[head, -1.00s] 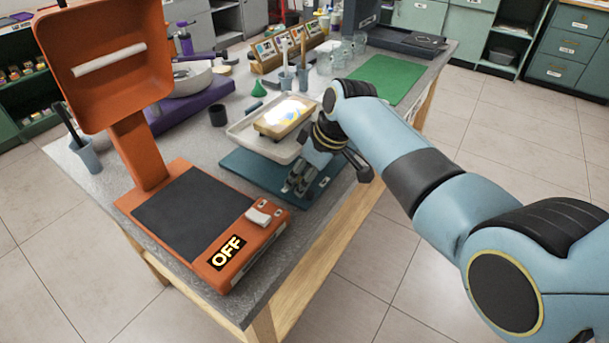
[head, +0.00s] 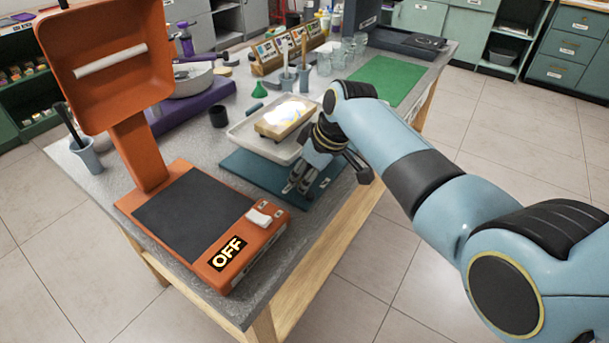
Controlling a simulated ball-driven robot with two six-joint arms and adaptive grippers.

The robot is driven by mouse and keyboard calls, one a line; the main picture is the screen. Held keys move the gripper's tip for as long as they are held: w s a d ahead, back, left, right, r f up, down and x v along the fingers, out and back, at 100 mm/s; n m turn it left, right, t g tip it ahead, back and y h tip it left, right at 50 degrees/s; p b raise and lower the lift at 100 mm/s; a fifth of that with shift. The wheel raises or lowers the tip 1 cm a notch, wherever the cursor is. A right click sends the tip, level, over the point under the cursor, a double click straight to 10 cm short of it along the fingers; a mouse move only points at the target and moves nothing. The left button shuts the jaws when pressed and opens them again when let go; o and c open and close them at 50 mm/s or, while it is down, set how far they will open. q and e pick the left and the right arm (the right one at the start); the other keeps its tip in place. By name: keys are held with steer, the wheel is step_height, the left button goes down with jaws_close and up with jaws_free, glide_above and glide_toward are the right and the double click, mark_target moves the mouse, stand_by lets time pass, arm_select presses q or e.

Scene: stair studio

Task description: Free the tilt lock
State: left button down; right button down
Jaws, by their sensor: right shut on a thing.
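My right gripper (head: 298,186) points down at the near right part of a flat teal base (head: 247,168). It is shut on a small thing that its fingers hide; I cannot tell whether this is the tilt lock. A pale tray (head: 242,133) sits above the teal base, just behind the gripper. A tan block with a bright, glaring top (head: 283,118) lies in the tray. No tilt lock can be made out clearly. My left gripper is not in view.
An orange lamp stand (head: 140,150) with a dark plate and an "OFF" display stands at the front left. A green mat (head: 385,78), glass beakers (head: 340,58) and a dark cup (head: 218,116) lie farther back. The table's front edge runs close below the gripper.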

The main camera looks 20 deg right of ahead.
steer(key=shift+d, duration=0.1)
steer(key=m+h+p, duration=0.1)
steer(key=m+p, duration=0.1)
steer(key=shift+s+d+r+p, duration=0.1)
steer(key=shift+d+p, duration=0.05)
steer(key=shift+p, duration=0.15)
steer(key=m+p, duration=0.2)
steer(key=m, duration=0.1)
steer(key=shift+d+t+h, duration=0.3)
steer(key=shift+h, duration=0.1)
steer(key=m, duration=0.1)
steer(key=m+h+p, duration=0.1)
steer(key=shift+s+d+m, duration=0.1)
steer(key=shift+d+m, duration=0.15)
steer(key=shift+m, duration=0.05)
steer(key=shift+s+d+f+m+h+p, duration=0.1)
steer(key=shift+d+m+h+p, duration=0.15)
steer(key=shift+m, duration=0.5)
steer(key=shift+s+f+m+h+p, duration=0.1)
steer(key=shift+m+h, duration=0.25)
steer(key=shift+m, duration=0.4)
